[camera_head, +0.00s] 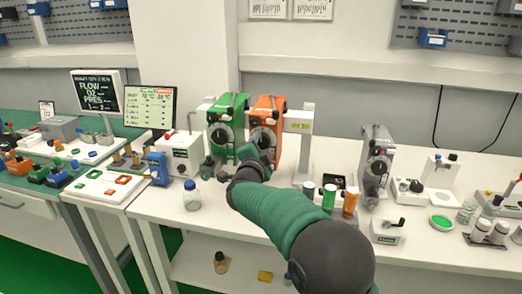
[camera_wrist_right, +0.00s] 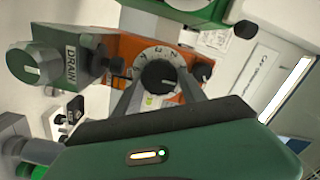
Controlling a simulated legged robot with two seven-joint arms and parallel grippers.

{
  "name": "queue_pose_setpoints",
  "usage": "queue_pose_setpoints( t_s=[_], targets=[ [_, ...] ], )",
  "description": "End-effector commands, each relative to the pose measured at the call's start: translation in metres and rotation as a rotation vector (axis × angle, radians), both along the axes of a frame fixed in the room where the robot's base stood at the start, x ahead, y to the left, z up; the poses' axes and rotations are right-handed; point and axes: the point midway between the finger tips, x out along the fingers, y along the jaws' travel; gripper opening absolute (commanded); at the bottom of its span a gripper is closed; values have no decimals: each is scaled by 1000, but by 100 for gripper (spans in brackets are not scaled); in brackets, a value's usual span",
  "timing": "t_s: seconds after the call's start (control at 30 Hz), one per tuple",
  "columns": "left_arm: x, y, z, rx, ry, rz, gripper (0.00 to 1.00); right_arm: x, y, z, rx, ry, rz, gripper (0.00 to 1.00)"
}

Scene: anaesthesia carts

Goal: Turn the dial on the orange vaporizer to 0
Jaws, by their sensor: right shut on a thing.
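The orange vaporizer (camera_head: 267,104) stands upright on the white bench, right of a green vaporizer (camera_head: 226,108). My right arm reaches forward to it, and my right gripper (camera_head: 264,158) is at its front, partly hidden by my arm. In the right wrist view the orange vaporizer (camera_wrist_right: 121,46) faces the camera with a white numbered dial and black knob (camera_wrist_right: 158,75). My right gripper (camera_wrist_right: 159,82) has one finger on each side of the knob and is shut on it. The dial's exact setting is hard to read. My left gripper is not in view.
A grey block marked DRAIN (camera_wrist_right: 84,60) is close beside the gripper in the right wrist view. A white post (camera_head: 306,135) stands right of the orange vaporizer, and a grey vaporizer (camera_head: 376,160) stands further right. A clear jar (camera_head: 192,197) and several small bottles stand near.

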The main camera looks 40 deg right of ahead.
Motion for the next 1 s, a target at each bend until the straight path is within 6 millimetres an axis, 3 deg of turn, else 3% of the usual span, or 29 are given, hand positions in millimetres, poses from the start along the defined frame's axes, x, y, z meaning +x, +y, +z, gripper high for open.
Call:
queue_pose_setpoints(
  t_s=[0.03, 0.53, 0.57, 0.6, 0.73, 1.0],
  targets=[
    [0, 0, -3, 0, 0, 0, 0, 0, 1, -8, 14, 2, 3, 8],
    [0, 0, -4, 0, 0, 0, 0, 0, 1, -7, 27, -11, 3, 8],
    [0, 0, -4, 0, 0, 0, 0, 0, 1, -7, 27, -11, 3, 50],
    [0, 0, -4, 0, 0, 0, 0, 0, 1, -7, 27, -11, 3, 55],
    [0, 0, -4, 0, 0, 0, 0, 0, 0, -6, 24, -14, 2, 70],
    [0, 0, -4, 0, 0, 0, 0, 0, 0, -2, 21, -18, 1, 70]
  ],
)
